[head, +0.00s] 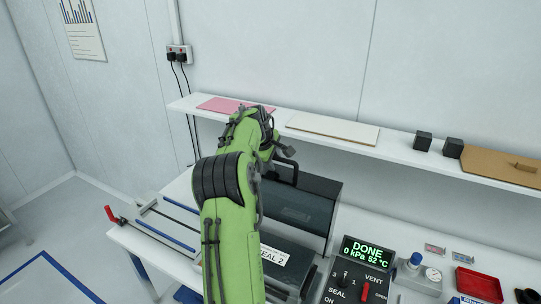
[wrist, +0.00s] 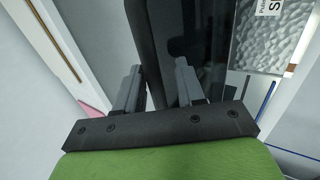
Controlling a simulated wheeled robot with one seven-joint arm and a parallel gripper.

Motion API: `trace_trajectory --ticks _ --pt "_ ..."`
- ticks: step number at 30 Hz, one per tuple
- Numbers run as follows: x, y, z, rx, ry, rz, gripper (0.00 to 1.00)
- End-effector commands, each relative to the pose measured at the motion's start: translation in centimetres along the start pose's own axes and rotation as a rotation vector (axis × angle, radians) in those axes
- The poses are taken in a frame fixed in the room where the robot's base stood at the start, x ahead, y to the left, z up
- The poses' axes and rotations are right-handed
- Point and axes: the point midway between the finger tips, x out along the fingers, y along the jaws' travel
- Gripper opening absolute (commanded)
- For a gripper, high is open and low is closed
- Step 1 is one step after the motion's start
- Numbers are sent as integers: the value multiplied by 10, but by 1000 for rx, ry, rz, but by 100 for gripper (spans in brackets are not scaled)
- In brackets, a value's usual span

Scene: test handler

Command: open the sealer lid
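The sealer (head: 300,214) is a dark box behind and right of my arm in the head view. Its dark lid stands raised and tilted up, with a black handle (head: 286,168) at its upper left. In the wrist view, my gripper (wrist: 158,82) has its two grey fingers on either side of a dark bar (wrist: 157,35), seemingly part of the lid or its handle. Whether the fingers press on it is unclear. In the head view my green arm hides the fingertips and part of the sealer. A "SEAL 2" label shows on the sealer's front.
A display (head: 367,255) reads DONE, 0 kPa, 52 °C, above a control panel (head: 347,287). A white shelf (head: 395,148) runs along the wall above the sealer, carrying boards and two black cubes. A red tray (head: 480,284) stands at right. A silver textured panel (wrist: 268,55) shows in the wrist view.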

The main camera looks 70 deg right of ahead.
Motion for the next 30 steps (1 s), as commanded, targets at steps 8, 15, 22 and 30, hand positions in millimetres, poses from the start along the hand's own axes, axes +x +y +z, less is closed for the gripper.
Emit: trace_trajectory --ticks 8,15,22,30 --pt "-64 0 -1 0 5 8 39" --pt "-130 0 1 1 3 6 39" --pt "-157 -1 2 2 0 3 39" --pt "-157 -1 2 2 0 2 39"
